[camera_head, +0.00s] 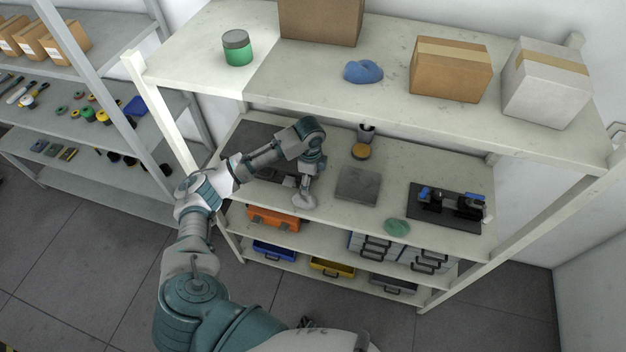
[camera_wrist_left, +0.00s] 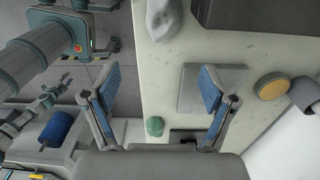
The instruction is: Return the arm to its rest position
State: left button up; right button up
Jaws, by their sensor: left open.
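My left arm reaches in from the bottom left in the head view, bent at the elbow. Its left gripper (camera_head: 303,187) hangs over the left part of the middle shelf (camera_head: 325,208). In the left wrist view the two blue-padded fingers (camera_wrist_left: 157,95) stand wide apart with nothing between them. A pale grey crumpled cloth (camera_head: 305,201) is just below the gripper in the head view; it also shows at the top of the wrist view (camera_wrist_left: 163,18), clear of the fingers. My right gripper cannot be made out in either view.
On the middle shelf are a grey plate (camera_head: 358,186), a green cloth (camera_head: 397,227), an orange-lidded jar (camera_head: 360,152), a dark cup (camera_head: 366,133) and a black tray (camera_head: 425,212). The upper shelf (camera_head: 330,92) overhangs behind the arm. A shelf post (camera_head: 168,115) stands left.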

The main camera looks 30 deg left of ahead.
pick_arm(q)
jog(key=s+d+f+n+t+h, duration=0.2)
jog(key=s+d+f+n, duration=0.2)
jog(key=s+d+f, duration=0.9)
jog(key=s+d+n+t, duration=0.1)
jog(key=s+n, duration=0.3)
jog(key=s, duration=0.2)
jog(key=s+a+n+y, duration=0.1)
jog(key=s+a+n, duration=0.45)
jog(key=s, duration=0.25)
jog(key=s+f+g, duration=0.1)
jog(key=s+f, duration=0.2)
jog(key=f, duration=2.6)
jog(key=s+a+f+g+y, duration=0.1)
jog(key=s+a+f, duration=0.2)
jog(key=s+f, duration=1)
jog(key=s, duration=0.3)
jog(key=shift+s+f, duration=0.4)
pick_arm(e)
jog(key=shift+a+r, duration=0.1)
jog(key=shift+a, duration=0.8)
